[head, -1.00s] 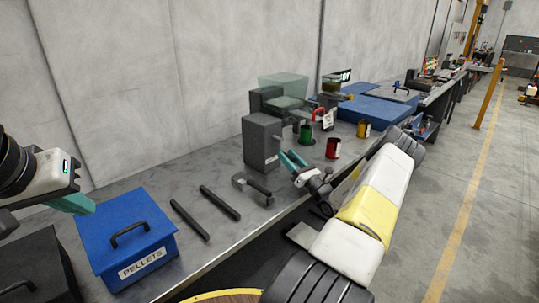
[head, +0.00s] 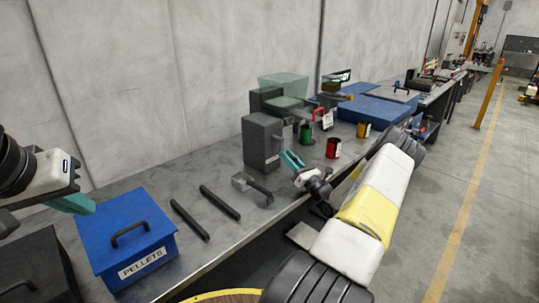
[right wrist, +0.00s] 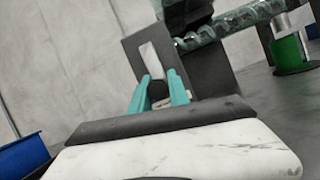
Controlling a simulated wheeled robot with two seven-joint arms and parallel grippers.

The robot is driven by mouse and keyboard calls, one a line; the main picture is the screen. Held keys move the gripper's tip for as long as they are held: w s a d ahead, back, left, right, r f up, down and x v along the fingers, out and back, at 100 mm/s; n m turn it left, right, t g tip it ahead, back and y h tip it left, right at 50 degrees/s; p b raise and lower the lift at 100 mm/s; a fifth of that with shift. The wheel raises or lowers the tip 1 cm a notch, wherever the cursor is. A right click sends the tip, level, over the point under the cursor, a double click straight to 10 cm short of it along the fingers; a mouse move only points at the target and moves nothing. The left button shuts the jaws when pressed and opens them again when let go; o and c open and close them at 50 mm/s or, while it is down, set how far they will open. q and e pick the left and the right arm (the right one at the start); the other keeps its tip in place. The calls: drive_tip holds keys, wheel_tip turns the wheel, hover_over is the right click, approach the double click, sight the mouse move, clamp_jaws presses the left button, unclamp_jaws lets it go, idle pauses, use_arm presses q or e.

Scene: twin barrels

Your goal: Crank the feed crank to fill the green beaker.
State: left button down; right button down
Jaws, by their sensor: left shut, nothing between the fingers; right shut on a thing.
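The feed crank (right wrist: 150,60) shows in the right wrist view as a pale arm on the dark housing (right wrist: 134,45); its lower end lies between my teal fingers. My right gripper (right wrist: 160,92) is shut on the crank, and the grip point is partly hidden. In the head view my right gripper (head: 291,160) is beside the grey housing (head: 262,142). The green beaker (head: 306,134) stands on the bench behind the gripper; its contents cannot be made out. It also shows in the right wrist view (right wrist: 290,52), near the screw tube (right wrist: 232,22). My left gripper (head: 80,204) is shut and empty.
A blue PELLETS box (head: 125,235) stands at the bench's near end. Two black bars (head: 220,202) and a black-handled grey piece (head: 258,190) lie in front of the housing. A red beaker (head: 333,148) and a yellow one (head: 363,130) stand further right.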

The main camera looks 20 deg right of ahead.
drive_tip(key=shift+d+f+n, duration=0.1)
drive_tip(key=shift+n, duration=0.2)
idle(0.6)
drive_tip(key=w+d+r+n+g+y, duration=0.1)
drive_tip(key=r+n+g, duration=0.3)
drive_tip(key=n, duration=1)
drive_tip(key=w+d+r+n+g+y, duration=0.1)
drive_tip(key=d+r+n+g+y, duration=0.2)
drive_tip(key=n, duration=1.1)
drive_tip(key=shift+d+r+g+y, duration=0.35)
drive_tip(key=shift+r+g, duration=0.65)
drive_tip(key=shift+g, duration=0.2)
drive_tip(key=shift+a, duration=0.1)
drive_tip(key=c, duration=1.3)
unclamp_jaws()
drive_tip(key=shift+o, duration=0.2)
